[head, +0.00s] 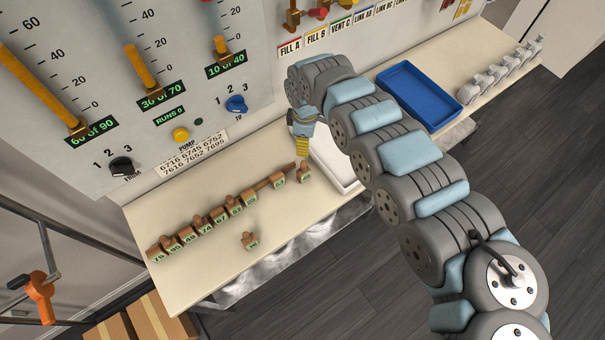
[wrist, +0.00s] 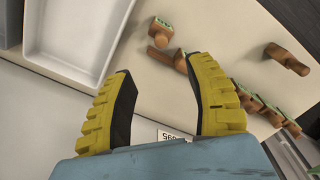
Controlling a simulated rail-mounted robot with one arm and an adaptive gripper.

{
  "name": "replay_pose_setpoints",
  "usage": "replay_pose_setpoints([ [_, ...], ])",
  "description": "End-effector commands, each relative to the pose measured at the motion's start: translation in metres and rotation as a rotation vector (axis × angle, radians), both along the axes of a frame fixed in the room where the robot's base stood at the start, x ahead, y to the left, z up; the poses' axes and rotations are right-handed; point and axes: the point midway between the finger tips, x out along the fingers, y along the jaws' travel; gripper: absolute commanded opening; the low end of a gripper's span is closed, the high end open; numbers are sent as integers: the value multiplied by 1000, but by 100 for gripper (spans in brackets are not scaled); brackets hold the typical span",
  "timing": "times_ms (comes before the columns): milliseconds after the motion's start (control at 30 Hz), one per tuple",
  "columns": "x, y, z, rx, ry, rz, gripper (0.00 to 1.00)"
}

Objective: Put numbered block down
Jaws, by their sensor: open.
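My gripper (head: 302,147) hangs over the bench by the panel, just left of the white tray. In the wrist view its yellow fingers (wrist: 163,68) are spread wide, with nothing between them. Several brown numbered blocks with green labels stand in a slanting row (head: 205,222) on the bench; the row also shows in the wrist view (wrist: 262,108). One block (head: 304,174) stands apart near the row's right end, below my gripper; it shows in the wrist view (wrist: 161,32) beyond the fingertips. Another loose block (head: 249,241) lies in front of the row. Most numbers are too small to read.
The white tray (head: 325,151) is partly hidden behind my arm. A blue tray (head: 440,122) and several grey fittings (head: 505,73) are farther right. The panel (head: 215,125) with gauges and knobs rises behind the bench. The bench front (head: 180,285) has bare room.

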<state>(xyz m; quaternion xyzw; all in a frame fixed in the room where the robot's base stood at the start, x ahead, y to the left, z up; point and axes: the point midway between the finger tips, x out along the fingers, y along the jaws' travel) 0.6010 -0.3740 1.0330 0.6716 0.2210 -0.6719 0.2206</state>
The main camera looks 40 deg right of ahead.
Motion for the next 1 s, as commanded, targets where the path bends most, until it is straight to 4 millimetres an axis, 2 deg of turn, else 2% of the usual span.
replay_pose_setpoints([
  [600,1,2,-87,3,-1,0,54],
  [1000,2,1,-107,0,-2,-1,54],
])
